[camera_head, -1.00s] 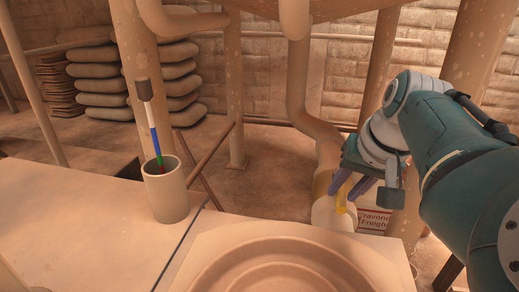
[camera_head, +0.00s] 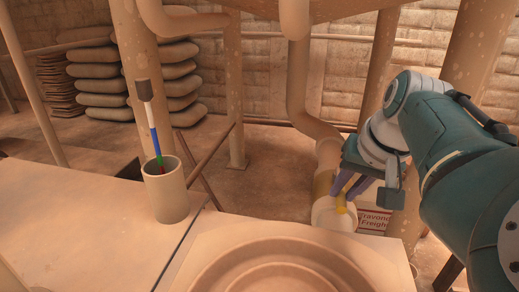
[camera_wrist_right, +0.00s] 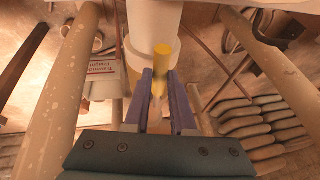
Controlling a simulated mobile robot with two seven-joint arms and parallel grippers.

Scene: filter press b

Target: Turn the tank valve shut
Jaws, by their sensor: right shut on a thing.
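The tank valve's yellow handle (camera_head: 341,210) shows as a small bit below my right gripper (camera_head: 347,190), in front of the pale pipe end (camera_head: 333,219). In the right wrist view the handle (camera_wrist_right: 161,62) is a short yellow bar against the white pipe (camera_wrist_right: 152,22). My right gripper's two purple fingers (camera_wrist_right: 160,85) lie on either side of the bar and are shut on it. The fingers hide part of the handle in the head view. My left gripper is not in view.
A cup (camera_head: 166,195) with a striped stick stands on the pale table (camera_head: 80,225) at left. A round-rimmed basin (camera_head: 285,250) is at front. A red-and-white sign (camera_head: 374,220) is right of the pipe end. Tank legs and pipes stand close around my right arm.

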